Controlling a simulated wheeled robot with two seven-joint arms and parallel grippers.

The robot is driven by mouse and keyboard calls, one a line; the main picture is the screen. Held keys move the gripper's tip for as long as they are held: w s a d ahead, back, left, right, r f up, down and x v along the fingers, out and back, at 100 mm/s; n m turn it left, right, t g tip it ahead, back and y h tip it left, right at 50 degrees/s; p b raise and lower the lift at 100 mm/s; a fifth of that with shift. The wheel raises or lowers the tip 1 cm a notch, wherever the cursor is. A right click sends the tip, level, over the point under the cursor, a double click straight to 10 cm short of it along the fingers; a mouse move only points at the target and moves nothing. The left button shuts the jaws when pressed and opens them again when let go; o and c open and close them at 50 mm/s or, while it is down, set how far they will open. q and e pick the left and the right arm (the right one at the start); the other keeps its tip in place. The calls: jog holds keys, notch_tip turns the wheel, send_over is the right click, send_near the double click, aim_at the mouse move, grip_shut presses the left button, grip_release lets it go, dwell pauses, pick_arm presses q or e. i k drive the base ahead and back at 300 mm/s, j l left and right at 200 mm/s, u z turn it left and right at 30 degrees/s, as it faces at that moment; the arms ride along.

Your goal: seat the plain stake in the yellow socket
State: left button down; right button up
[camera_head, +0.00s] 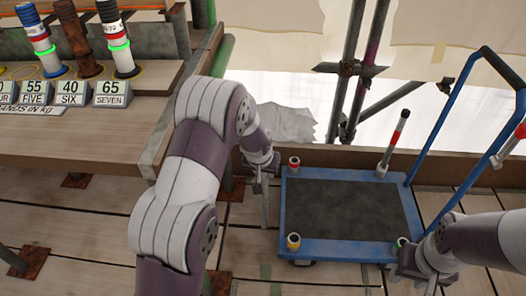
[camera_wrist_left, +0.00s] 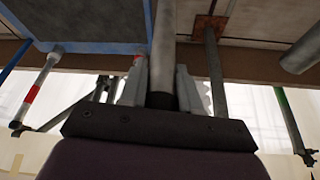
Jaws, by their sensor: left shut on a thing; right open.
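My left gripper (camera_head: 262,172) is shut on a plain grey stake (camera_head: 264,207), which hangs roughly upright beside the left edge of the blue cart (camera_head: 345,247). In the left wrist view the stake (camera_wrist_left: 162,55) runs between the two fingers (camera_wrist_left: 160,90). The yellow socket (camera_head: 293,241) stands at the cart's near left corner and looks empty; the stake is apart from it, to the left and farther back. My right gripper (camera_head: 428,278) is open near the cart's near right corner, its fingertips partly out of clear view.
A red socket (camera_head: 294,164) and a green socket (camera_head: 401,243) sit at other cart corners. A red-banded stake (camera_head: 396,140) stands at the far right corner. The blue handle (camera_head: 450,118) rises at right. A wooden bench (camera_head: 90,140) fills the upper left.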

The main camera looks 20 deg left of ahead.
aim_at(327, 215)
jog(key=k+j+u, duration=0.2)
jog(key=k, duration=0.25)
jog(key=k+u, duration=0.15)
jog(key=k, duration=0.35)
jog(key=k+j+u, duration=0.2)
jog(key=k, duration=0.2)
jog(key=i+l+u, duration=0.2)
jog(key=l+u, duration=0.15)
jog(key=l, duration=0.95)
jog(key=i+l+u, duration=0.1)
jog(key=l+u, duration=0.25)
jog(key=l, duration=0.95)
jog(key=i+l, duration=0.15)
jog(key=l, duration=0.25)
jog(key=i+l, duration=0.1)
jog(key=l, duration=0.25)
jog(key=i+l, duration=0.15)
jog(key=l, duration=0.25)
jog(key=i+l, duration=0.1)
jog(key=l, duration=0.3)
